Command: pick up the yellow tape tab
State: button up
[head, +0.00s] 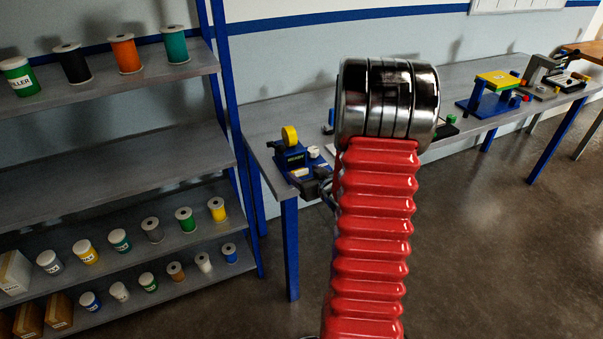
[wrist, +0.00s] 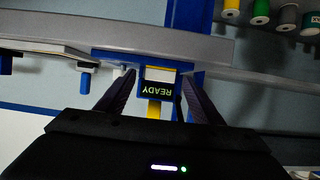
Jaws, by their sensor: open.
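A blue tape dispenser (head: 291,156) with a yellow tape roll (head: 289,136) stands on the near left end of the grey workbench. In the wrist view, which is upside down, the dispenser (wrist: 118,57) shows a READY label (wrist: 158,88). A yellow strip (wrist: 154,110) shows beside the label, between my fingers; I cannot tell if it is the tape tab or the roll's edge. My gripper (wrist: 158,74) is open, one finger on each side of the label, holding nothing visible. In the head view my arm hides much of the gripper.
The workbench (head: 262,127) runs back to the right, with a blue and yellow fixture (head: 497,80) farther along. A shelf rack (head: 120,178) with spools and jars stands close on the left. The floor (head: 480,260) at right is clear.

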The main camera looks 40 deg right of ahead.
jog(key=shift+w+d+f, duration=0.15)
jog(key=shift+w+f, duration=0.05)
jog(key=shift+w, duration=0.25)
jog(key=c, duration=1.1)
jog(key=shift+r, duration=0.1)
notch_tip(320, 180, up, 18)
jog(key=shift+f, duration=0.1)
dwell(0.5)
dwell(0.5)
